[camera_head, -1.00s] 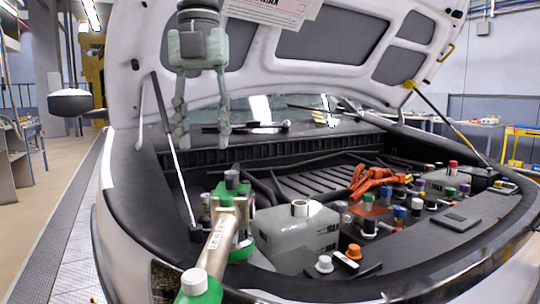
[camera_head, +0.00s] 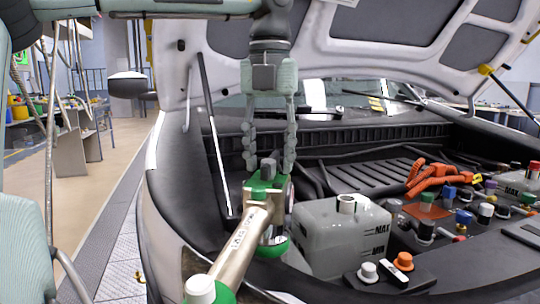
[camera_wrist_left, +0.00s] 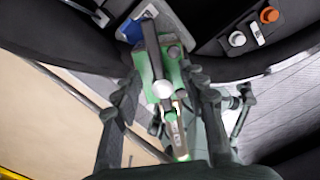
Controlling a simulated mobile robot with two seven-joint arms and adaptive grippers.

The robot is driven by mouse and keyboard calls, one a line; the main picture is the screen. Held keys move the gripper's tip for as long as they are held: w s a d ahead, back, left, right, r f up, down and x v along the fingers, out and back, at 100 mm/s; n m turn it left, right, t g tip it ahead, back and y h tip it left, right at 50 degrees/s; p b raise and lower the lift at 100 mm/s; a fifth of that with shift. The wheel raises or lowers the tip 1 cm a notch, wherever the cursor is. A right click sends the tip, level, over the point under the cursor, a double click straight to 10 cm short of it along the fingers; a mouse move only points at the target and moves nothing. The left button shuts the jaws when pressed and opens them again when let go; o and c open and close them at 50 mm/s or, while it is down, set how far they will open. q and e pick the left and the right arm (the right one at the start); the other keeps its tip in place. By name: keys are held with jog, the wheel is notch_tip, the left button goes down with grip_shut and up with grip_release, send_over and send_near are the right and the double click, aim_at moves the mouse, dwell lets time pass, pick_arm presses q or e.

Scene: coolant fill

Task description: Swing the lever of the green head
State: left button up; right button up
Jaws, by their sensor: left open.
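The green head (camera_head: 274,182) stands at the front left of the engine bay, with a dark knob (camera_head: 268,168) on top. A beige labelled bar (camera_head: 241,243) runs from it toward the lower left, to a white cap (camera_head: 200,288) over a green part. My left gripper (camera_head: 269,163) points down, open and empty, with its fingertips on either side of the dark knob. Contact cannot be told. In the left wrist view, the green head (camera_wrist_left: 146,68) and a white round cap (camera_wrist_left: 163,90) lie between the open fingers. My right gripper is not in view.
A grey coolant tank (camera_head: 342,235) stands right of the head. White (camera_head: 368,271) and orange (camera_head: 403,261) caps lie on a dark block in front. Several coloured caps and orange cables (camera_head: 430,178) fill the right. The raised hood (camera_head: 365,50) is above.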

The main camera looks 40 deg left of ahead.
pick_arm(q)
jog(key=shift+c, duration=0.4)
grip_shut()
